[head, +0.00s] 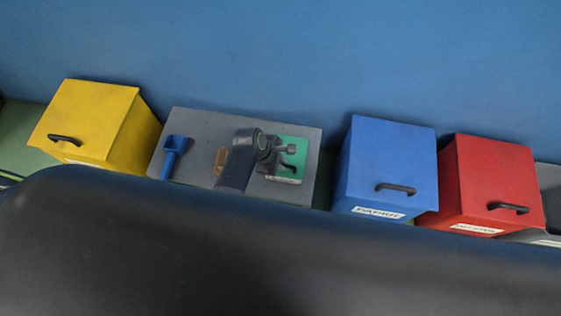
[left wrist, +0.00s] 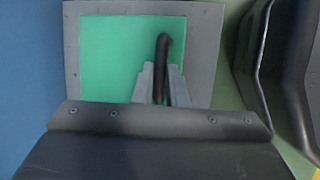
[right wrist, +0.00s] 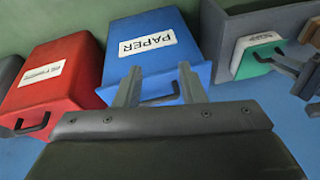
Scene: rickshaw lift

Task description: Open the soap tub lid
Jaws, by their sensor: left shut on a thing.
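The soap tub's green lid (head: 289,167) shows in the head view on a grey box, partly hidden by my left arm. My left gripper (head: 281,150) is over it. In the left wrist view the green lid (left wrist: 110,60) has a dark curved handle (left wrist: 162,45), and my left gripper (left wrist: 160,70) is shut on that handle. In the right wrist view the tub (right wrist: 257,50) has a white labelled front; the lid appears down on it. My right gripper (right wrist: 158,77) is open and empty, in front of the blue bin; it is not in the head view.
The grey box (head: 190,125) also carries a blue scoop (head: 173,150) and an orange-brown item (head: 221,160). A yellow bin (head: 90,115) stands left; a blue bin (head: 388,155) labelled PAPER and a red bin (head: 490,170) stand right. Blue floor beyond is clear.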

